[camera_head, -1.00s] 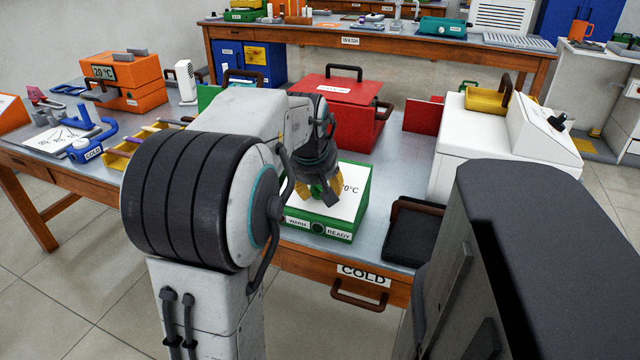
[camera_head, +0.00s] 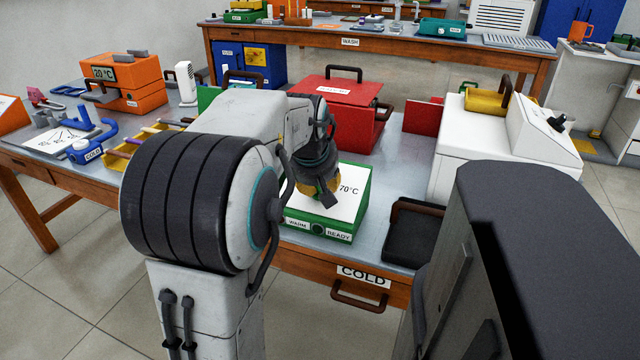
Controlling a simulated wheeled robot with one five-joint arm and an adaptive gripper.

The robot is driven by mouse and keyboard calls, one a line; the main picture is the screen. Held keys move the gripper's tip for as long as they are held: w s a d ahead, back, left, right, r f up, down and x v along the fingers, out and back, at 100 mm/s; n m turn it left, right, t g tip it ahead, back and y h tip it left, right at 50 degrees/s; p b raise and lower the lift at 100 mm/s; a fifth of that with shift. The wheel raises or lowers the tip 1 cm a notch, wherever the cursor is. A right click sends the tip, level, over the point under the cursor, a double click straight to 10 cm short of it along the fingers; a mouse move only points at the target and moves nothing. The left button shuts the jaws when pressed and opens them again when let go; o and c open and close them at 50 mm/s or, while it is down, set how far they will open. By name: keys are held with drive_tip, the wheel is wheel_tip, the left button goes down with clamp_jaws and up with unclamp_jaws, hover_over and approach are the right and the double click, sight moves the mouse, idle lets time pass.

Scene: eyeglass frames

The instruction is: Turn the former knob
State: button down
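A green box (camera_head: 360,205) with a white top marked "70°C" stands on the grey table, in front of the red case. Its front face has "WARM" and "READY" labels, with a small dark round knob (camera_head: 318,229) between them. My gripper (camera_head: 327,193) points down over the box's white top, behind and above the front knob. One dark finger shows with a yellow part beside it; my arm hides the rest, so its opening is unclear. Another black knob (camera_head: 557,122) sits on the sloped panel of the white machine at right. I cannot tell which knob is the former's.
A red case (camera_head: 345,110) stands behind the green box. A black tray (camera_head: 412,235) with a brown handle is at its right. The white machine (camera_head: 480,140) fills the table's right end. A drawer marked "COLD" (camera_head: 362,276) is below the table edge.

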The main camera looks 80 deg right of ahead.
drive_tip(key=shift+a+f+m, duration=0.1)
drive_tip(key=shift+m, duration=1.3)
drive_tip(key=shift+s, duration=0.1)
drive_tip(key=c, duration=1.1)
unclamp_jaws()
drive_tip(key=v, duration=1.2)
